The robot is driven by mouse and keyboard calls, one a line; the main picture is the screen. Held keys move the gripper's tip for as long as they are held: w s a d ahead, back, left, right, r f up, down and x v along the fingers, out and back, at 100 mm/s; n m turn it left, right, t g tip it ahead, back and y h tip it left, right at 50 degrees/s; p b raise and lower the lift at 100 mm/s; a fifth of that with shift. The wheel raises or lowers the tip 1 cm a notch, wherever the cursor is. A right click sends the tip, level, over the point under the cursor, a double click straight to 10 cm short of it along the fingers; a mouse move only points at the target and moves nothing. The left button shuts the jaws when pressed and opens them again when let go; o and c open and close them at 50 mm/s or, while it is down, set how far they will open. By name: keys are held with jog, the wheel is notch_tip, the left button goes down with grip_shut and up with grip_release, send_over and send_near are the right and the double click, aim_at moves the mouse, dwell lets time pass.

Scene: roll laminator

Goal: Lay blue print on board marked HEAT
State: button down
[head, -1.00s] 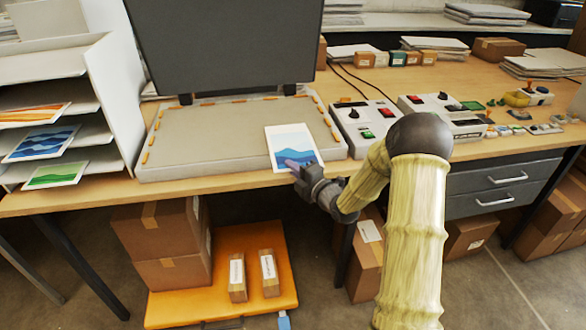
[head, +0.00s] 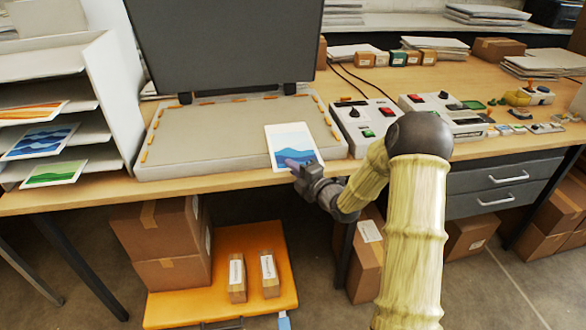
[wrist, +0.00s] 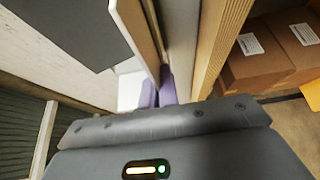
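The blue print (head: 291,143), a white-bordered card with blue waves, is at the right front corner of a flat grey bed with orange marks along its edges (head: 215,150). My gripper (head: 292,164) is at the print's lower edge, with a purple finger over its face. The wrist view shows the purple fingertips (wrist: 156,92) close together, and I read them as shut on the print. Whether the print touches the bed is unclear. A second blue wave print (head: 40,141) lies in the white rack at left. I can read no HEAT marking.
A dark raised lid (head: 225,45) stands behind the bed. The white rack (head: 118,100) also holds an orange print (head: 30,112) and a green print (head: 54,173). Control boxes (head: 364,122) with buttons stand right of the bed. Cartons (head: 160,240) are under the table.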

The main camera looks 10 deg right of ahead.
jog(key=c, duration=2.1)
grip_release()
jog(key=o, duration=0.5)
jog(key=b+v, duration=0.3)
jog(key=v, duration=1.4)
jog(key=shift+s, duration=0.15)
